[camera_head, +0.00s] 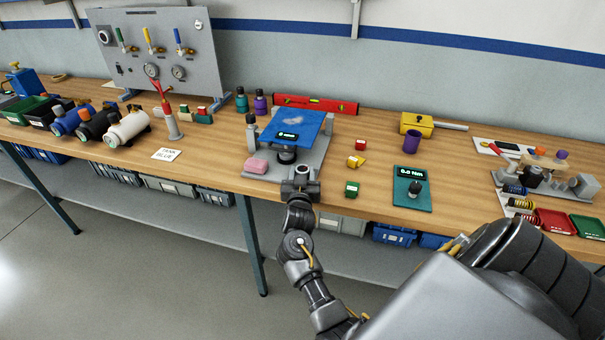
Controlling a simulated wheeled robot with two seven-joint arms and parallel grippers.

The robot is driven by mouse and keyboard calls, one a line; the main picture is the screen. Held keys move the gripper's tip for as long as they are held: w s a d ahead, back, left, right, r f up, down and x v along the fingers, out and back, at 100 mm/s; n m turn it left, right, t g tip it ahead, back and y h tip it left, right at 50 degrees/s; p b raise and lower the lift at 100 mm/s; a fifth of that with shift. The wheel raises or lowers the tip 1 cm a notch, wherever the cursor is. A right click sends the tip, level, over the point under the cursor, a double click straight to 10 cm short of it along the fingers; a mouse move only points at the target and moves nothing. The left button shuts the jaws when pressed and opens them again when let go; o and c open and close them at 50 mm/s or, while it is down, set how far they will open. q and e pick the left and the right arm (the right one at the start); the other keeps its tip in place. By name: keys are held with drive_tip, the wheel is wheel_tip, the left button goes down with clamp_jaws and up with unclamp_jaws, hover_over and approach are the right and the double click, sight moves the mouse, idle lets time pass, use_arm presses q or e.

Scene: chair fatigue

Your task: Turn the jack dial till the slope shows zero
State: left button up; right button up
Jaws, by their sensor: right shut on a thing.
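The jack stands near the front edge of the bench, with a blue tilted top plate (305,124) on a grey base (314,157). A small display (288,136) with green figures sits on the plate, too small to read. A dark round part (287,155) shows under the plate. My right gripper (301,173) is at the front of the jack base, shut on what appears to be the jack dial, which the gripper mostly hides. My left gripper is not in view.
A red spirit level (316,104) lies behind the jack. A grey gauge panel (160,50) stands at the back left.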

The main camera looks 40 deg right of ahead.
idle(0.4)
drive_tip(key=o, duration=1)
